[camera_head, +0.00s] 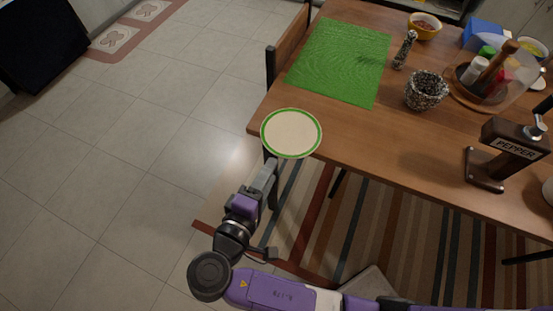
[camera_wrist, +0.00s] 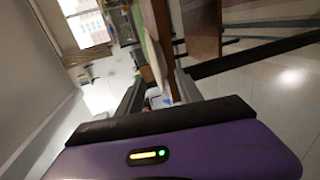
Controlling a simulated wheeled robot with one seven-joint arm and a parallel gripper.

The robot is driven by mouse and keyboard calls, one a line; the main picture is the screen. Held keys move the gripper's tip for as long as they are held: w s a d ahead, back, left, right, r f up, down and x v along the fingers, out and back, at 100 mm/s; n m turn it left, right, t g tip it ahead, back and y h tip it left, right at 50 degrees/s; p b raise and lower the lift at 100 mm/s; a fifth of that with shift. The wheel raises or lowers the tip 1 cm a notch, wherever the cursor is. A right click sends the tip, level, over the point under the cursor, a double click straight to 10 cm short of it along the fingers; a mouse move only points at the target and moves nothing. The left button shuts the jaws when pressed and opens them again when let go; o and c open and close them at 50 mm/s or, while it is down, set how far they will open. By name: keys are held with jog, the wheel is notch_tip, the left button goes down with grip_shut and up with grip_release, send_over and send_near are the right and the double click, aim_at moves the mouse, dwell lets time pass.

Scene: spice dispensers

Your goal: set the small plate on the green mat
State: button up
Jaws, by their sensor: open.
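The small plate (camera_head: 291,133), cream with a green rim, lies at the near left corner of the wooden table and sticks out past the edge. The green mat (camera_head: 342,60) lies flat and bare farther back on the table. My gripper (camera_head: 271,168) is open at the plate's near left rim, off the table's corner.
A speckled pot (camera_head: 426,91), a speckled shaker (camera_head: 405,50) and a pepper dispenser (camera_head: 513,150) stand right of the mat. A yellow bowl (camera_head: 424,26) is at the back. A chair (camera_head: 290,45) stands at the table's left side. Bare wood separates plate and mat.

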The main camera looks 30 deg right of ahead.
jog(key=shift+v, duration=2.3)
